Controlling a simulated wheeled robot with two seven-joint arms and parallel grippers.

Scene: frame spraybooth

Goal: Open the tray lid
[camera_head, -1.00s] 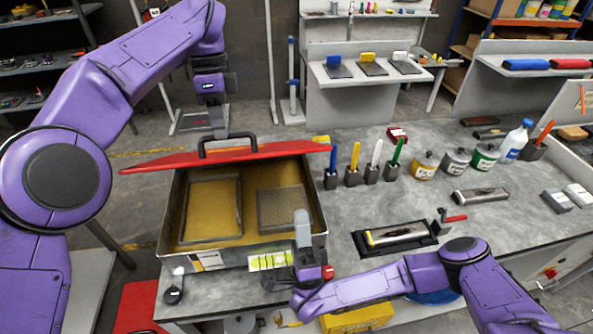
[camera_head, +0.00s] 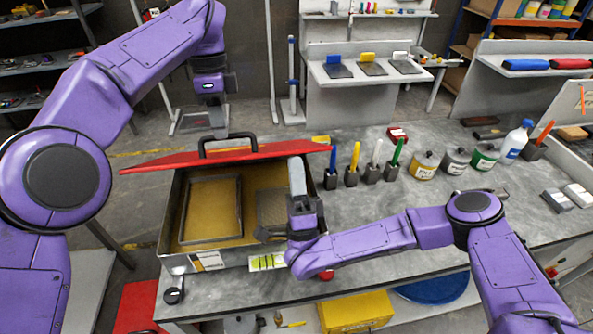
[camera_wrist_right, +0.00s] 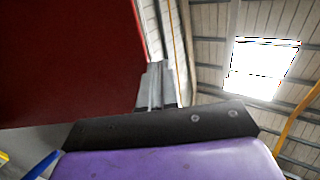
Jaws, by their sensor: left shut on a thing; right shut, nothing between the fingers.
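The red tray lid (camera_head: 275,151) is raised over the rear of the metal tray (camera_head: 232,256) and seen nearly edge-on. Its black handle (camera_head: 228,136) stands on top. My left gripper (camera_head: 217,122) is at the handle, shut on it; its fingertips are partly hard to make out. Inside the open tray lie a thin frame (camera_head: 239,207) and a mesh panel (camera_head: 268,208), partly covered by my right arm. My right gripper (camera_head: 296,172) points upward at the tray's right side, shut and empty, close below the lid's right end. In the right wrist view, the lid's red face (camera_wrist_right: 70,60) fills the left beside the gripper (camera_wrist_right: 158,75).
Upright coloured markers (camera_head: 352,165) in holders and several labelled jars (camera_head: 424,164) stand right of the lid. A white bottle (camera_head: 514,142) is farther right. A yellow box (camera_head: 355,311) sits below the bench front. The bench (camera_head: 420,200) has bare room beyond my right forearm.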

